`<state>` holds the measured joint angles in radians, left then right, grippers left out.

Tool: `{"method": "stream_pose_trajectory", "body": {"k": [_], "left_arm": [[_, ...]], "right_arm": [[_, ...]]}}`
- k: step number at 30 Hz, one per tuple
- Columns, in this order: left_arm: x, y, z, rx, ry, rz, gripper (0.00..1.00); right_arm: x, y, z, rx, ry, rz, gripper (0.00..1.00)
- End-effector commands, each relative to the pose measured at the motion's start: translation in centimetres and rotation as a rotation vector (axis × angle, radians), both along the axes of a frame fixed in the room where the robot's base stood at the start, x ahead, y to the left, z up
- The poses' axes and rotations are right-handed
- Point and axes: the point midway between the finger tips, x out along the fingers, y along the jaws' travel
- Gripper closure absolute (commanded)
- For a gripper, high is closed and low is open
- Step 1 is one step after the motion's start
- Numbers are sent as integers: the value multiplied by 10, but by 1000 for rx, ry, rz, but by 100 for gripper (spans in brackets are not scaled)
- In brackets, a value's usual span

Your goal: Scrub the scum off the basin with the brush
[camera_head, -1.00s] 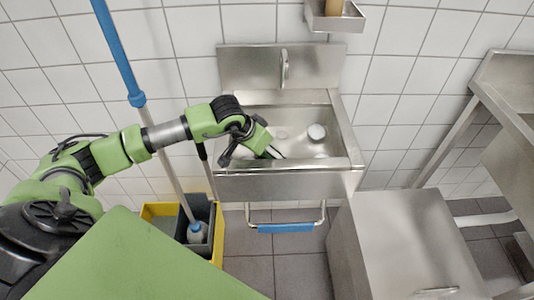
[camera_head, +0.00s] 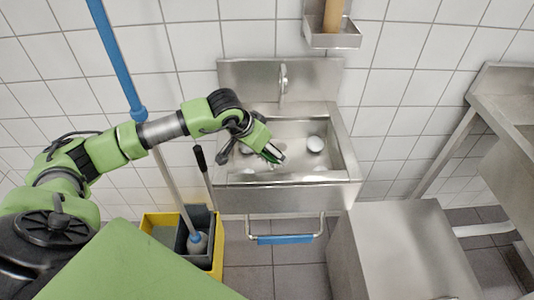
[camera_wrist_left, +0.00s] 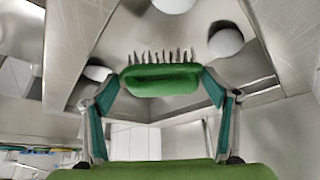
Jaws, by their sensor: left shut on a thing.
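The steel basin (camera_head: 345,172) is wall-mounted under a tap. My left gripper (camera_head: 273,153) reaches over its left half from the left and is shut on a green brush (camera_wrist_left: 162,80). In the left wrist view the brush lies across between both fingers, its bristles pointing away from the gripper. A round whitish patch or lump (camera_head: 315,144) is at the basin's right side. In the wrist view, similar pale round shapes (camera_wrist_left: 225,40) surround the brush; I cannot tell whether they are scum. Whether the bristles touch the basin is unclear. My right gripper is not in view.
A yellow mop bucket (camera_head: 150,222) with a blue-handled mop (camera_head: 122,65) stands left of the basin. A steel cabinet (camera_head: 400,240) is at front right, a steel table (camera_head: 500,95) at far right. A small wall shelf (camera_head: 333,40) hangs above.

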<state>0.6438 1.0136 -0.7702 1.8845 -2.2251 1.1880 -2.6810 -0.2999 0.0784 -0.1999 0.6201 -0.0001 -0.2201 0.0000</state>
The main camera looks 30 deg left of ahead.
Motion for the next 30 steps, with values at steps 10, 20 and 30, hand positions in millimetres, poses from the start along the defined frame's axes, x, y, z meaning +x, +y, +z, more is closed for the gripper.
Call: {"method": "stream_pose_trajectory", "body": {"k": [10,20,30], "left_arm": [[0,0,10,0,0,1,38],[1,0,29,0,-3,0,38],[0,0,40,-1,-1,1,38]], "right_arm": [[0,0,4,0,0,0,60],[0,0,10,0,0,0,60],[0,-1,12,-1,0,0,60]]}}
